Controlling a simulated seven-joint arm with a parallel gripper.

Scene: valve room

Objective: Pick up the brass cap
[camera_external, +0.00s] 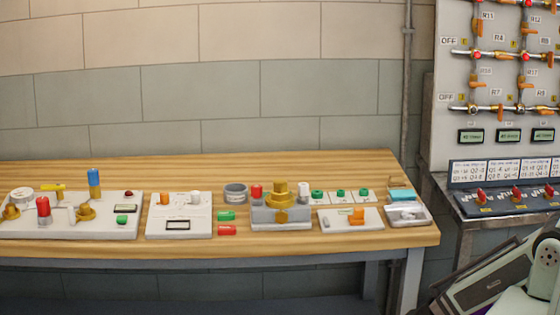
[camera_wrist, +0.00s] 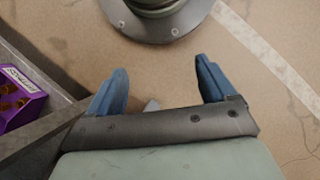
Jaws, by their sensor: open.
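A stepped brass-coloured piece (camera_external: 280,190), which looks like the brass cap, sits on a grey block (camera_external: 268,217) on the wooden bench in the external view. Smaller brass-coloured fittings (camera_external: 86,212) show on the white board at the left; I cannot tell if one of them is a cap. My gripper (camera_wrist: 160,78) is open in the wrist view, its two blue fingers apart with nothing between them, above the floor. In the external view only part of my arm shows at the lower right, well away from the brass piece.
The wooden bench (camera_external: 375,165) holds several boards with knobs and a grey round container (camera_external: 235,193). A valve panel (camera_external: 500,80) and console (camera_external: 505,202) stand at the right. A purple box (camera_wrist: 18,98) is at the left in the wrist view. The bench's back strip is clear.

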